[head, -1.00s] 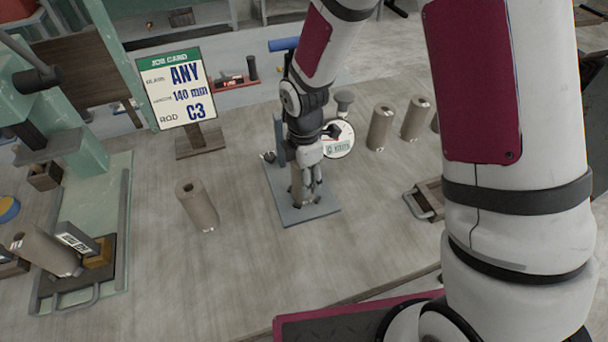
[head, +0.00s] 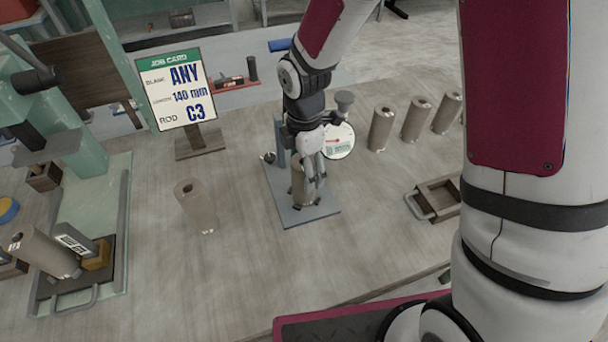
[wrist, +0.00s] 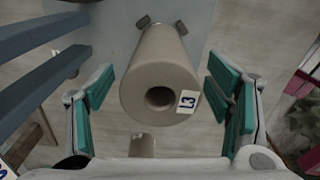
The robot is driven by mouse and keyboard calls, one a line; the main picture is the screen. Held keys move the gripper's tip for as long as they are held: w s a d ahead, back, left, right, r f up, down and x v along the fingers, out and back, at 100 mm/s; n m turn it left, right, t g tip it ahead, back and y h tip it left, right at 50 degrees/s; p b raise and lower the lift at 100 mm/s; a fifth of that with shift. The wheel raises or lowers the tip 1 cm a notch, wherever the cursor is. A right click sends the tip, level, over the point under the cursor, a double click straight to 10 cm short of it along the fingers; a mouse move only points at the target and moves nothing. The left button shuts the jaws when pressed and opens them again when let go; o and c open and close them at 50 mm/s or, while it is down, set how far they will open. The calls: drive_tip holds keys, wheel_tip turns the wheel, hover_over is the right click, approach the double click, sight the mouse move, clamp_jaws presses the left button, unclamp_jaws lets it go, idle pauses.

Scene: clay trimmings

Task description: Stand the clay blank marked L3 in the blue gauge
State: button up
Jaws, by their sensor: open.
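The grey-brown clay blank marked L3 (wrist: 160,60) stands on the base of the blue gauge (head: 318,213). Its L3 label (wrist: 187,101) and top hole face my wrist camera. The same blank shows in the head view (head: 299,188), partly behind my fingers. My gripper (head: 308,178) is open around the upper part of the blank. In the wrist view, its green pads stand off both sides with gaps. The gauge's upright (head: 279,140) is beside my gripper, and its round dial (head: 338,142) is behind; the dial reading is too small to read.
Another blank (head: 198,207) stands left of the gauge. Several blanks (head: 381,128) stand at the back right. A wooden tray (head: 437,199) lies to the right. A job card (head: 177,88) stands behind. One blank (head: 42,252) lies tilted in a fixture at left.

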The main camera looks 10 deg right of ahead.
wheel_tip(320, 180, up, 8)
drive_tip(key=shift+r, duration=0.1)
drive_tip(key=shift+d+r, duration=0.1)
drive_tip(key=shift+r, duration=0.1)
drive_tip(key=s+d+r+m+t, duration=0.1)
drive_tip(key=s+d+r+m, duration=0.3)
drive_tip(key=r+m, duration=0.15)
drive_tip(key=s+d+r+m+t, duration=0.25)
drive_tip(key=d+r+m, duration=0.2)
drive_tip(key=r, duration=0.25)
drive_tip(key=s+d+r+m+t, duration=0.1)
drive_tip(key=s+d+r+m, duration=0.1)
drive_tip(key=s+m, duration=0.3)
drive_tip(key=s+d+r+m+t, duration=0.1)
drive_tip(key=s+d+r+m, duration=0.1)
drive_tip(key=s+m, duration=0.4)
drive_tip(key=shift+s+r+m, duration=0.3)
drive_tip(key=shift+r+m, duration=0.1)
drive_tip(key=shift+r, duration=0.35)
